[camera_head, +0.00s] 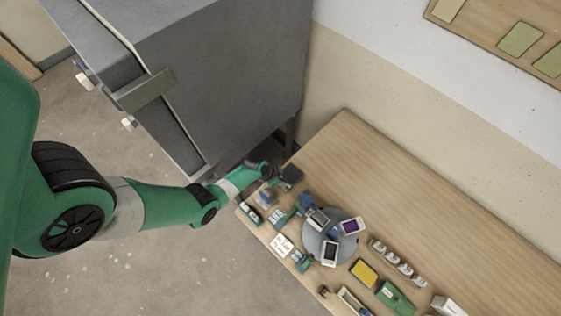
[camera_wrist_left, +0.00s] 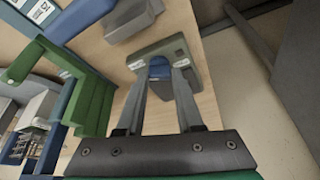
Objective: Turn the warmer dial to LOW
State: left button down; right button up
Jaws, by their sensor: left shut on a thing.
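The warmer is a small grey-green box (camera_wrist_left: 188,46) at the top middle of the left wrist view, near the bench edge. A blue dial (camera_wrist_left: 159,72) sits on its near face, with small pale marks beside it that are too small to read. My left gripper (camera_wrist_left: 161,67) has one finger on each side of the dial and is shut on it. In the head view, my left gripper (camera_head: 279,179) reaches the bench's far left corner, beside the dark warmer box (camera_head: 292,174). There the dial is hidden or too small to tell. My right gripper is not in view.
A green rack (camera_wrist_left: 92,103) and a grey block (camera_wrist_left: 132,18) stand close left of the fingers. A large grey cabinet (camera_head: 235,70) rises beside my arm. A round turntable (camera_head: 311,243) bears several devices. The bench's far right (camera_head: 440,220) is clear.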

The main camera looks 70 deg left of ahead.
pick_arm(q)
jog(key=shift+d+n+y, duration=0.1)
jog(key=shift+n+y, duration=0.3)
jog(key=shift+n, duration=0.7)
jog(key=n+y, duration=0.1)
jog(key=n, duration=0.1)
jog(key=shift+n+g, duration=0.3)
jog(key=n, duration=0.2)
jog(key=n+g+y+b, duration=0.1)
jog(key=n, duration=0.1)
jog(key=shift+w+d+n+y, duration=0.1)
jog(key=shift+n+y, duration=0.2)
jog(key=shift+n, duration=0.1)
jog(key=c, duration=0.6)
grip_release()
jog(key=shift+o, duration=0.2)
